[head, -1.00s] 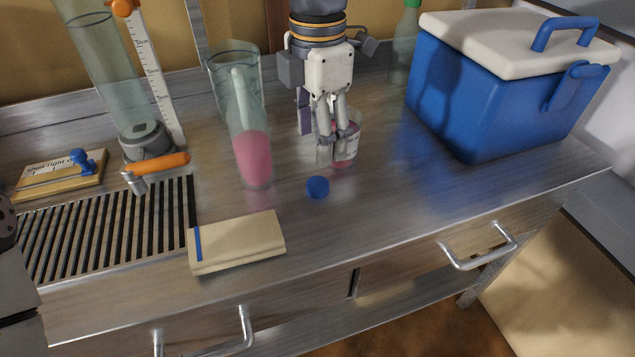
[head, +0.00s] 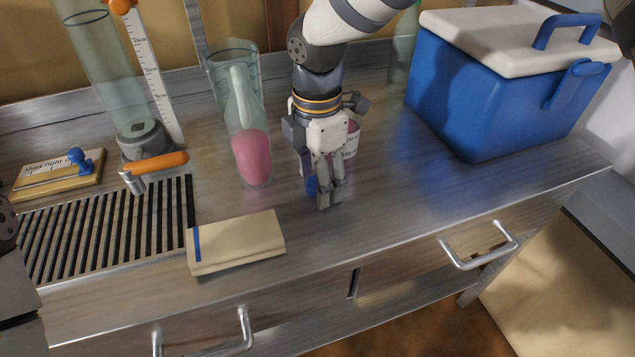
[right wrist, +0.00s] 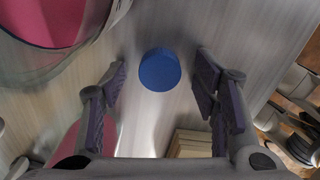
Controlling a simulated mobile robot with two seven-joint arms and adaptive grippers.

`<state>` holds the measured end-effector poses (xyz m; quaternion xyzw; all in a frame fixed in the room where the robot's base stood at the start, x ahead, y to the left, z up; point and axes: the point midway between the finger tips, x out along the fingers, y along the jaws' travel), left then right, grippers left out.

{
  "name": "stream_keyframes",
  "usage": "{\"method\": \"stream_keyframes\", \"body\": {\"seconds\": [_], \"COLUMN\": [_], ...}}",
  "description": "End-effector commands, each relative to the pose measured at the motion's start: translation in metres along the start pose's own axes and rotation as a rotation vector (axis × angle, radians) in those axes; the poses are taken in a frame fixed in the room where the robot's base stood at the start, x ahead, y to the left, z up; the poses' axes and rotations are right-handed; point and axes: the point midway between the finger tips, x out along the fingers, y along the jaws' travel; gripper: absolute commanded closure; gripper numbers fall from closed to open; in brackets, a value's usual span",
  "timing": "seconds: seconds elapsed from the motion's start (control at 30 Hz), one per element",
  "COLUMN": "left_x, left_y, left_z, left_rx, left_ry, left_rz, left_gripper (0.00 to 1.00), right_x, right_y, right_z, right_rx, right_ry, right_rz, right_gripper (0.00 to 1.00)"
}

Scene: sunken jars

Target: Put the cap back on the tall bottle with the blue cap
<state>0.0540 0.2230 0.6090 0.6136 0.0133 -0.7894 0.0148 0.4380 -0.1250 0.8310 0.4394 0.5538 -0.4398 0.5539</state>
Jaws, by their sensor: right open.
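The tall bottle (head: 253,157) stands upright on the steel bench, holding pink liquid, with its narrow neck bare. The blue cap (head: 311,186) lies on the bench to the right of the bottle, mostly hidden behind my right gripper (head: 326,203) in the head view. In the right wrist view the blue cap (right wrist: 160,70) lies ahead of and between the open fingers, apart from both. My right gripper points down and is empty. My left gripper is not in view; only part of my left arm shows at the left edge.
A labelled cup (head: 351,142) with pink contents stands behind my right gripper. A notebook (head: 236,243) lies in front of the bottle. A glass beaker (head: 222,70) stands behind the bottle. A blue cooler (head: 470,105) stands at the right. The bench between cooler and gripper is clear.

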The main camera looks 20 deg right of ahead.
Motion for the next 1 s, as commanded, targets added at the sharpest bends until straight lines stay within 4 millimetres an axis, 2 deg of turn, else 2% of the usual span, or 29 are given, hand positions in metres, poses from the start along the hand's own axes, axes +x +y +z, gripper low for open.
{"method": "stream_keyframes", "body": {"seconds": [0.27, 0.47, 0.83, 1.0], "left_x": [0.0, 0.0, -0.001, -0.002], "left_y": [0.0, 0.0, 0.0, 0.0], "left_z": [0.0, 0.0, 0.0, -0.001], "left_rx": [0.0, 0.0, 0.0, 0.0], "left_ry": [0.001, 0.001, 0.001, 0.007], "left_rz": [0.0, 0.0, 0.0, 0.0], "left_gripper": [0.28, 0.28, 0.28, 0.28], "right_x": [-0.001, -0.001, -0.002, -0.018], "right_y": [0.0, 0.0, 0.001, 0.001], "right_z": [0.0, 0.0, 0.0, 0.0], "right_rx": [0.0, 0.0, 0.0, 0.001], "right_ry": [0.0, 0.0, 0.0, 0.0], "right_rz": [0.002, 0.002, 0.002, 0.006], "right_gripper": [0.45, 0.78, 0.78, 0.78]}}
